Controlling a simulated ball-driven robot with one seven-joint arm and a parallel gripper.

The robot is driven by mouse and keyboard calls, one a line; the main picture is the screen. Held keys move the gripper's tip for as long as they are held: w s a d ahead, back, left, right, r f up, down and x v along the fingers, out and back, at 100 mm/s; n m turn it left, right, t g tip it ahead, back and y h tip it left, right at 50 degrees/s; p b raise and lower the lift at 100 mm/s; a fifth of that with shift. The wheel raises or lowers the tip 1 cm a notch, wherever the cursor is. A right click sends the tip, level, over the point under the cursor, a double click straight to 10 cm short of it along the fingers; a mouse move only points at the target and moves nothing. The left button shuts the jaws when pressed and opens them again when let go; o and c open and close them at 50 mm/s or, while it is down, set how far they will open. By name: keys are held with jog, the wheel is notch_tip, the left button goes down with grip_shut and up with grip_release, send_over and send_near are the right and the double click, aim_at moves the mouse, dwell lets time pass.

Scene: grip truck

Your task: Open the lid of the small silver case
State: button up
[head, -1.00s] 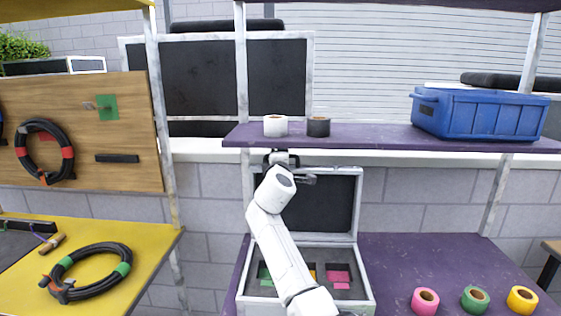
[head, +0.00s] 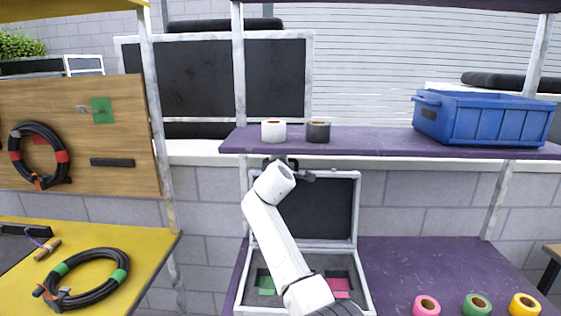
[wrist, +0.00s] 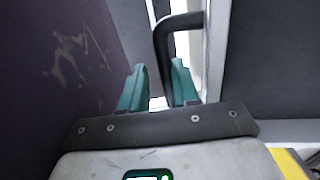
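The small silver case (head: 362,290) sits on the purple lower shelf in the head view. Its lid (head: 356,215) stands upright, with dark lining facing me. My gripper (head: 306,177) is at the lid's top edge, just under the upper shelf, mostly hidden by my white arm. In the wrist view, my gripper (wrist: 158,92) has its two teal fingers apart.
The upper purple shelf (head: 370,143) is close above my gripper and bears white and black tape rolls and a blue crate (head: 487,118). Pink, green and yellow tape rolls (head: 477,304) sit right of the case. The purple shelf behind them is clear.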

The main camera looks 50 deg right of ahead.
jog(key=shift+o, duration=0.6)
jog(key=shift+r, duration=0.1)
jog(key=shift+f, duration=0.2)
jog(key=shift+s+a, duration=0.3)
jog(key=shift+a, duration=0.2)
jog(key=b+v, duration=0.1)
jog(key=v, duration=0.8)
jog(key=shift+s+a, duration=0.25)
jog(key=shift+r, duration=0.1)
